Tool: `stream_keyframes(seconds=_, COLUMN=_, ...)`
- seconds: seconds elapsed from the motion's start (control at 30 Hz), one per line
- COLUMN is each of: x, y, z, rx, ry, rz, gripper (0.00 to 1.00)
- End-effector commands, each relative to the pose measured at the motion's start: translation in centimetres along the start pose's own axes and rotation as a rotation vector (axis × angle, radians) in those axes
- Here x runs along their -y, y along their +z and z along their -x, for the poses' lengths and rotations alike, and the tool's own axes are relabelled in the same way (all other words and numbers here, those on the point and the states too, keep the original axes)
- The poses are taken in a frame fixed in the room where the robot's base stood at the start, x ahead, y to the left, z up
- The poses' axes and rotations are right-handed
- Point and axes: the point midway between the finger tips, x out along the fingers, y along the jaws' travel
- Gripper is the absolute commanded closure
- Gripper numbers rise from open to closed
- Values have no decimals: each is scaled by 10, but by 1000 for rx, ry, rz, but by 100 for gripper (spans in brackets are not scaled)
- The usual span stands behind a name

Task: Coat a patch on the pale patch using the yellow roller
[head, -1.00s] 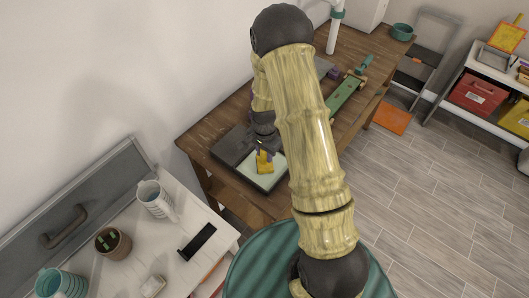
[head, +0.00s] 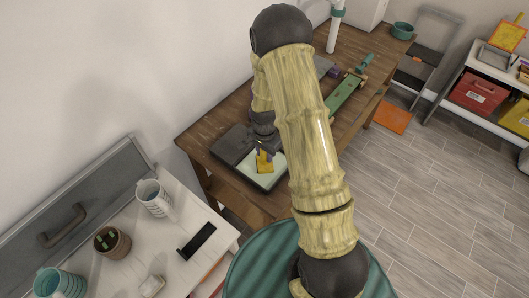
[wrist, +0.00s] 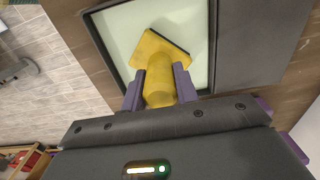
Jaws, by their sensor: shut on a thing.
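My gripper (head: 263,147) is shut on the yellow roller (head: 264,163). In the wrist view, the purple fingers (wrist: 160,86) close on both sides of the handle of the roller (wrist: 158,52). The yellow head is flat and angular and lies over the pale patch (wrist: 125,22). The pale patch (head: 276,172) is a light greenish square within a dark panel on the wooden table. I cannot tell whether the head touches the patch. My gripper and the roller hide part of the patch.
The dark panel (head: 231,146) sits at the near end of the wooden table (head: 207,128). A green board (head: 345,95) lies farther along it. A white counter (head: 125,262) with mugs stands at lower left. Shelving with a red box (head: 478,92) is at right.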

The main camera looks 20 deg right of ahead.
Motion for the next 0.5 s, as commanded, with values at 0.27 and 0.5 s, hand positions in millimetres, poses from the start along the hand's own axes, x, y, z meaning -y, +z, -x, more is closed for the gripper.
stream_keyframes(seconds=0.27, x=0, y=1, z=0, rx=0, ry=0, rz=2, gripper=88)
stream_keyframes(seconds=0.5, x=1, y=1, z=7, rx=0, ry=0, rz=2, gripper=88)
